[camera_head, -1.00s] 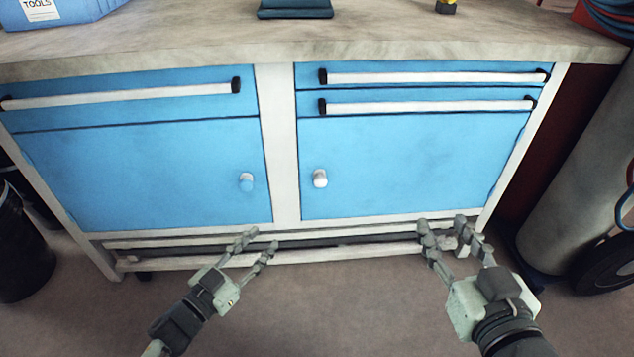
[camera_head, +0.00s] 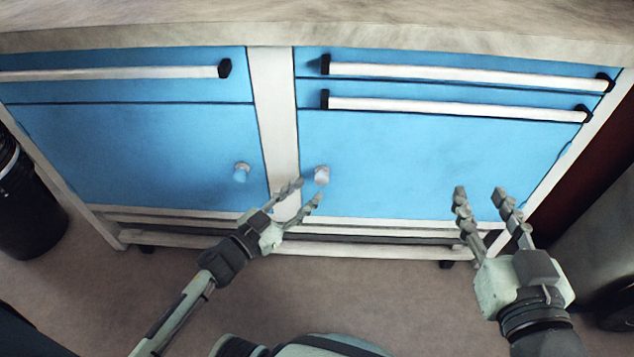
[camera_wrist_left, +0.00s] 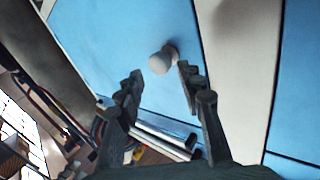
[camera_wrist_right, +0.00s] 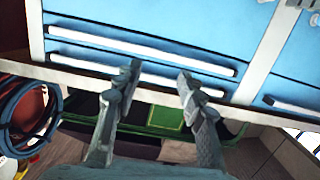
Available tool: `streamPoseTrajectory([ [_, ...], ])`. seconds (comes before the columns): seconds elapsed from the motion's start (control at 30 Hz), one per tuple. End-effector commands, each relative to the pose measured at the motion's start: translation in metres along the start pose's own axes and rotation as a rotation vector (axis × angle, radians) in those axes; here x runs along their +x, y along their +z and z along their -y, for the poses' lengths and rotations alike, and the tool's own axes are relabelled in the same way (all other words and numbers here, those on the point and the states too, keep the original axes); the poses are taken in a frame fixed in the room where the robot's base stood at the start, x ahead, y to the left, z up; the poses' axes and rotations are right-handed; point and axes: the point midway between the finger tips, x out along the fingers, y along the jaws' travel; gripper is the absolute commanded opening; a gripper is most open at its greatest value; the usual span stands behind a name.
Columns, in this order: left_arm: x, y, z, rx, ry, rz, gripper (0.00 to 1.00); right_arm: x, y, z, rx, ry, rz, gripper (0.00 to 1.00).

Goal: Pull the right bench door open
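The right bench door (camera_head: 410,165) is a blue panel below two drawers and looks closed. Its pale round knob (camera_head: 321,175) is near the door's left edge, beside the white centre post. My left gripper (camera_head: 309,192) is open just below the knob in the head view. In the left wrist view the knob (camera_wrist_left: 160,61) shows just beyond the two parted fingers, and I cannot tell whether they touch it. My right gripper (camera_head: 481,192) is open and empty in front of the door's lower right part.
The left door (camera_head: 130,150) with its own knob (camera_head: 241,172) lies left of the white post (camera_head: 274,110). Drawer handles (camera_head: 455,107) stick out above the right door. A black bin (camera_head: 25,205) stands at the left. The floor before the bench is clear.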

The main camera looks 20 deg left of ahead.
Motion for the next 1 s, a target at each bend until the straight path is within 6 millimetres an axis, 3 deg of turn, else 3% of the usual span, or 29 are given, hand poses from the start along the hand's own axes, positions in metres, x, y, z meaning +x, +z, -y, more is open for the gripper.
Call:
streamPoseTrajectory([
  [0.23,0.034,0.0,0.0,0.0,0.0,-0.001,0.37,0.0,-0.015,0.006,0.01,-0.013,-0.075,0.4],
  [0.6,0.04,0.0,0.0,0.0,0.0,0.001,0.37,0.0,-0.019,0.008,0.013,-0.016,-0.092,0.4],
  [0.9,0.04,0.0,0.0,0.001,0.0,0.0,0.0,0.0,-0.019,0.008,0.012,-0.016,-0.092,0.4],
  [1.0,0.04,0.0,0.0,0.001,0.001,0.0,0.0,0.0,-0.019,0.008,0.012,-0.016,-0.092,0.4],
])
